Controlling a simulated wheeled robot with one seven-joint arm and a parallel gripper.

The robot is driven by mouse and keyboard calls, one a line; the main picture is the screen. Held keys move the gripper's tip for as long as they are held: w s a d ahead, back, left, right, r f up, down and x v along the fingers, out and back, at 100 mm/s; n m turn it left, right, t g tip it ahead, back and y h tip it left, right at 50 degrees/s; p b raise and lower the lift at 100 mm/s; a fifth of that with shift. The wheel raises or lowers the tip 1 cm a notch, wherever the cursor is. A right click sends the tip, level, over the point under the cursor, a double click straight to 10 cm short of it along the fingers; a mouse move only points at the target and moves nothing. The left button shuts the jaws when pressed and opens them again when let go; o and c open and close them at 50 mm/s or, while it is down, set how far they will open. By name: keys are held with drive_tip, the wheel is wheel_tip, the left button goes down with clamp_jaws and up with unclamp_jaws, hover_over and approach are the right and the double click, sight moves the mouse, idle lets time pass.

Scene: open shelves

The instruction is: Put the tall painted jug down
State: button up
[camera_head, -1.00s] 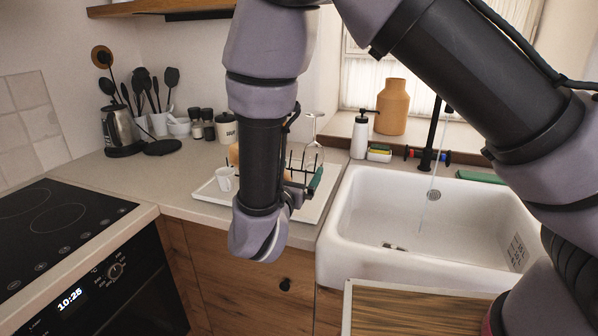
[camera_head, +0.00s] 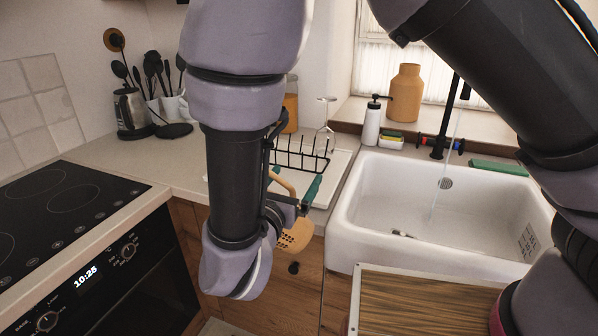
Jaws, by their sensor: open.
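A peach-orange thing with dark dots and a curved handle, which I take to be the tall painted jug (camera_head: 297,237), shows partly beside my forearm. It appears in front of the wooden cabinet face, below the counter edge. Most of it is hidden behind my arm. My gripper (camera_head: 294,190) has green fingers that are open, with the curved handle seen between or just behind them. I cannot tell whether the fingers touch it, or what supports it.
A white tray (camera_head: 333,185) with a black wire rack (camera_head: 300,155) and an upturned glass (camera_head: 325,135) is on the counter behind my gripper. The white sink (camera_head: 345,235) is to the right, the black hob (camera_head: 60,200) to the left.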

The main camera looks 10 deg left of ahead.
drive_tip(key=shift+c, duration=0.3)
clamp_jaws()
drive_tip(key=shift+s, duration=0.15)
idle(1.1)
